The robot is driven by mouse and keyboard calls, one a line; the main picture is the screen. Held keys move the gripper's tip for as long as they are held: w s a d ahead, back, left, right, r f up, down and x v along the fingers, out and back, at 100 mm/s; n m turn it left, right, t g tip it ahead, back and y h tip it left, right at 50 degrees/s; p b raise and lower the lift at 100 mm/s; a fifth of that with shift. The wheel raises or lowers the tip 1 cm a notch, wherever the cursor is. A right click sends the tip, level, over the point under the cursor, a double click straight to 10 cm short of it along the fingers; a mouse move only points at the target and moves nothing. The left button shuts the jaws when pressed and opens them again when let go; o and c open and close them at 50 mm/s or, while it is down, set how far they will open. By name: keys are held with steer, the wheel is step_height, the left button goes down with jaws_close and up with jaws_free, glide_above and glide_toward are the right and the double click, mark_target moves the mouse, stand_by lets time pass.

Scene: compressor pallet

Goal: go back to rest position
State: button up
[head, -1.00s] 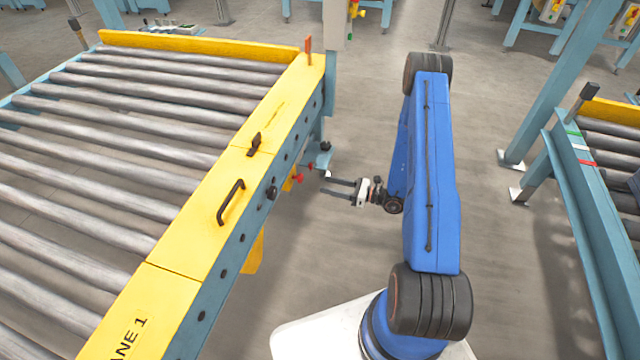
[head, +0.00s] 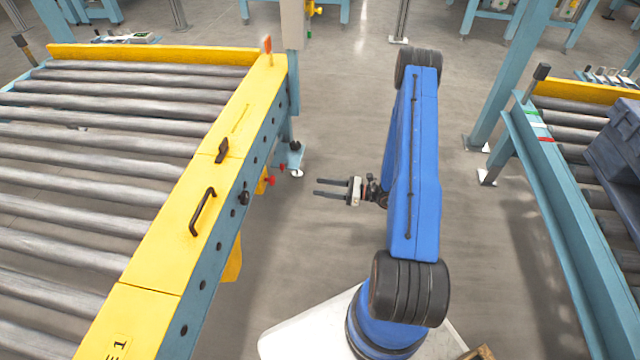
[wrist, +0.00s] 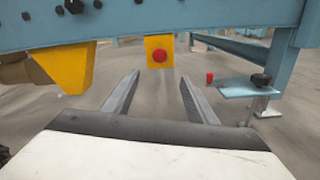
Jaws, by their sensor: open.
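My gripper (head: 333,188) is open and empty in the head view, its two dark fingers pointing left toward the side of the roller conveyor, with a gap of floor between. My blue arm is folded above my white base. In the wrist view my gripper (wrist: 155,90) shows both grey fingers spread apart with nothing between them. Beyond the fingertips is a yellow bracket with a red button (wrist: 159,55), under the conveyor's blue frame (wrist: 190,18).
The roller conveyor with a yellow edge (head: 150,270) and black handle (head: 202,212) stands at left. A second conveyor (head: 570,220) at right carries a dark grey crate (head: 615,150). A blue post (head: 510,80) stands nearby. Open floor (head: 340,110) lies ahead.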

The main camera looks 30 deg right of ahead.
steer(key=shift+r, duration=0.1)
steer(key=s+a+r+n+g+h, duration=0.1)
steer(key=s+a+r+n+g, duration=0.3)
steer(key=r, duration=0.5)
steer(key=s+a+r+n+g, duration=0.2)
steer(key=a+r+n+g, duration=0.3)
steer(key=r, duration=0.4)
steer(key=s+a+r+n+g+h, duration=0.1)
steer(key=s+a+r+n+g, duration=0.25)
steer(key=r+n, duration=0.4)
steer(key=s+d+r+n+t+h, duration=0.1)
steer(key=s+r+n+t+h, duration=0.2)
steer(key=s+r, duration=0.7)
steer(key=s+d+r+n+t+h, duration=0.2)
steer(key=s+r+n+h, duration=0.6)
steer(key=s, duration=0.4)
steer(key=shift+s+d+r+t+h, duration=0.15)
steer(key=shift+d+r+t+h, duration=0.1)
steer(key=shift+r+t+h, duration=0.85)
steer(key=shift+r+g+y, duration=0.2)
steer(key=shift+g+y, duration=0.05)
steer(key=shift+y, duration=0.05)
